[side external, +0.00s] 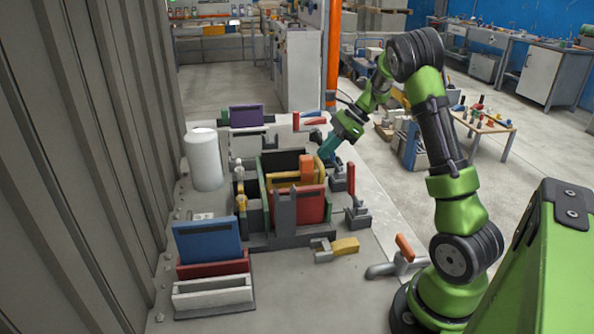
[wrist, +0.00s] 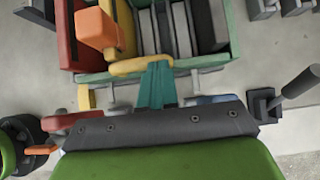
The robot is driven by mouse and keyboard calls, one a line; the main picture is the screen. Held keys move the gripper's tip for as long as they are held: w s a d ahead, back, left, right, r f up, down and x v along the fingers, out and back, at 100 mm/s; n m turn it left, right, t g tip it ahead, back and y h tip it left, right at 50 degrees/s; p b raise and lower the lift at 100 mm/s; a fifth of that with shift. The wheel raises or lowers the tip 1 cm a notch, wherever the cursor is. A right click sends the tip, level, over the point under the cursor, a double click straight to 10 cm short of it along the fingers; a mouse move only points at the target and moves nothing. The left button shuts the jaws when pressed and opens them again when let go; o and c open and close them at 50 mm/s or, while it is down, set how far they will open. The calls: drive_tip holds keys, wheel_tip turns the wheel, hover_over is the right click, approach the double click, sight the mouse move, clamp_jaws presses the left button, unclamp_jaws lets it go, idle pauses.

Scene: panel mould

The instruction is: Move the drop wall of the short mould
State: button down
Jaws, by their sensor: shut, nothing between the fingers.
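My gripper (side external: 325,155) is at the mould's right rear corner, teal fingers pointing down. In the wrist view the shut fingers (wrist: 158,68) are beside a yellow bar (wrist: 138,67) at the green rim (wrist: 215,60); I cannot tell whether they touch it. Which wall is the drop wall is unclear.
A white cylinder (side external: 203,160) stands left of the mould. Blue (side external: 207,243), red and white panels stand in a rack at front left; a purple panel (side external: 246,115) stands behind. Grey clamps (side external: 357,215) line the right side. A corrugated wall (side external: 80,150) bounds the left.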

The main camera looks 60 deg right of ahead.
drive_tip(key=s+d+f+v, duration=0.1)
drive_tip(key=v, duration=1.2)
drive_tip(key=s+d+f+m+t+y, duration=0.2)
drive_tip(key=s+f+m+t+y, duration=0.4)
drive_tip(key=f+m, duration=0.55)
drive_tip(key=w+a+m, duration=0.6)
drive_tip(key=w+a, duration=0.4)
drive_tip(key=shift+r, duration=0.4)
drive_tip(key=shift+a+m, duration=0.15)
drive_tip(key=shift+m, duration=0.1)
